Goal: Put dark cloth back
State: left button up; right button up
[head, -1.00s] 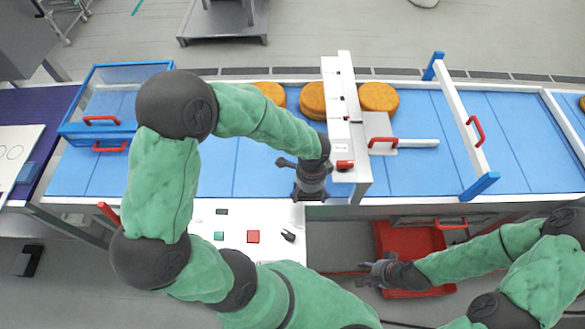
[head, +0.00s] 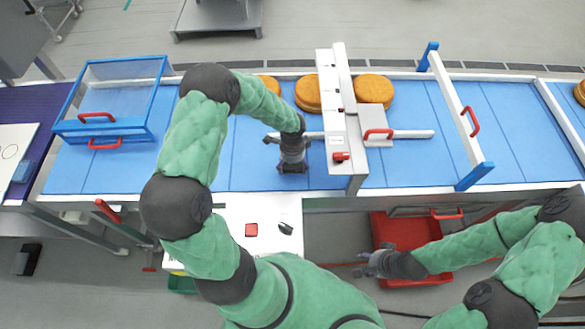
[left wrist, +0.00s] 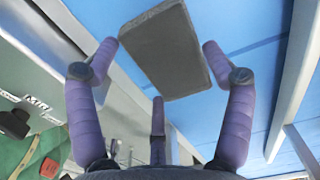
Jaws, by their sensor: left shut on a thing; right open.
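The dark cloth (left wrist: 165,48) is a grey, flat, block-like folded piece in the left wrist view, between the fingertips of my left gripper (left wrist: 160,55). My left gripper (head: 291,166) is shut on it over the blue conveyor belt (head: 257,165), left of the white bridge. In the head view the gripper mostly hides the cloth. I cannot tell whether the cloth touches the belt. My right gripper (head: 366,265) is open and empty, low in front of the conveyor, beside a red bin.
Round orange-brown cakes (head: 374,89) stand at the belt's far side. A white bridge (head: 341,120) with a red handle crosses the belt just right of my left gripper. A blue-framed clear cover (head: 110,125) stands left. The red bin (head: 410,232) sits below the conveyor.

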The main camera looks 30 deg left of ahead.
aim_at(293, 166)
pick_arm(q)
notch_tip(293, 166, down, 3)
jog(key=shift+r, duration=0.1)
jog(key=shift+f, duration=0.2)
jog(key=o, duration=1)
jog(key=shift+r, duration=0.15)
notch_tip(293, 166, up, 12)
